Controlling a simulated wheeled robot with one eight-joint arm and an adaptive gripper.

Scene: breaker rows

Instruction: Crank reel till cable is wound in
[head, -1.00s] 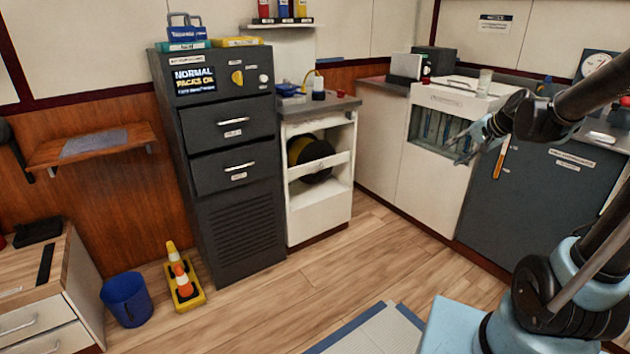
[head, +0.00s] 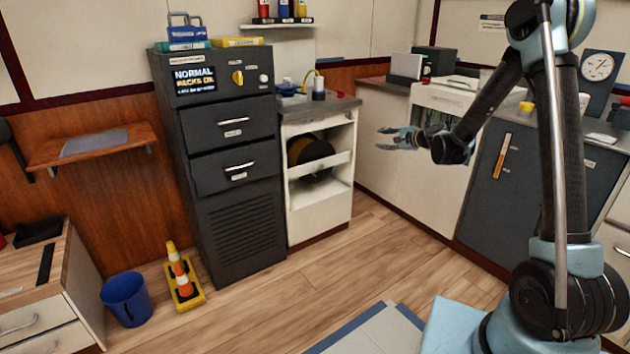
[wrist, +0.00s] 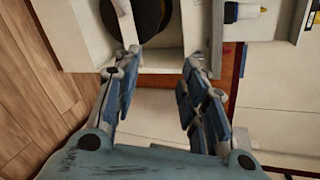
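The cable reel (head: 311,158) is a dark drum with a yellowish side. It sits in the open upper bay of the white cabinet (head: 319,214), behind a white crossbar. It also shows at the top of the wrist view (wrist: 147,18), partly cut off. I cannot make out a crank handle or the cable's free end. My gripper (head: 381,138) is open and empty, in the air to the right of the cabinet. In the wrist view its two fingers (wrist: 160,62) stand wide apart, with the cabinet's edge beyond them.
A dark drawer cabinet (head: 236,220) stands left of the reel cabinet. A grey-topped counter (head: 385,86) lines the right wall. The wooden floor before the reel cabinet is clear.

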